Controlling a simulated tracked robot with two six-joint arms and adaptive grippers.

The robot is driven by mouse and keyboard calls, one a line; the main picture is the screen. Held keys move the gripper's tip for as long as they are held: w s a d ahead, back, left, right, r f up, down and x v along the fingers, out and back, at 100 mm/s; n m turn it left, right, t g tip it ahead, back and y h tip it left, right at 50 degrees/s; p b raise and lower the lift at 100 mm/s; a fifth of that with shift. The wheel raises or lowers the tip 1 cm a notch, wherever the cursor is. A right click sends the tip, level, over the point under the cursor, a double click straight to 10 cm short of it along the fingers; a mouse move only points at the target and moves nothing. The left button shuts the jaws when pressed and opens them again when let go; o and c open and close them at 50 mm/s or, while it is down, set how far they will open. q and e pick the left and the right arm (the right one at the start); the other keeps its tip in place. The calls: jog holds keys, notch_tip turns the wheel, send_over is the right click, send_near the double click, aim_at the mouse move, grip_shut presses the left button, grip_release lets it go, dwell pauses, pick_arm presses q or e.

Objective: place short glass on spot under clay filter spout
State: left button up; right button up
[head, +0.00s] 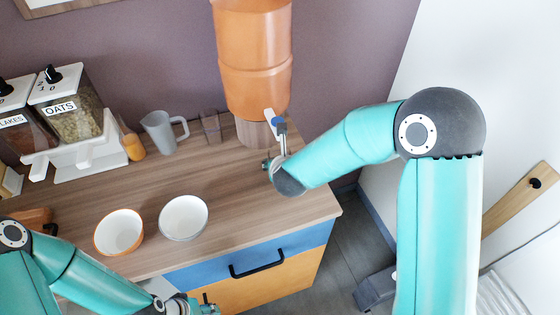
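A see-through short glass (211,127) stands left of the filter, beside a grey jug. My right gripper (274,152) is just below and in front of the spout. It is small and partly hidden by its own wrist, so I cannot tell its opening or whether it holds anything. My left gripper (204,303) is low at the bottom edge, in front of the drawers; its fingers are unclear. No marked spot is visible under the spout.
The grey jug (163,131) and an orange-filled bottle (131,141) stand left of the glass. Cereal dispensers (70,115) are at the back left. Two bowls, one orange-rimmed (119,232) and one white (183,217), sit near the front edge. The wooden counter (240,185) is clear between.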

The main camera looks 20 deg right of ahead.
jog(key=shift+f, duration=0.1)
jog(key=shift+f+b, duration=0.15)
jog(key=shift+b, duration=0.15)
jog(key=o, duration=1.4)
jog(key=shift+r+p, duration=0.35)
jog(key=shift+p, duration=0.05)
jog(key=v, duration=1.2)
jog(key=shift+s+f, duration=0.1)
jog(key=shift+f, duration=0.05)
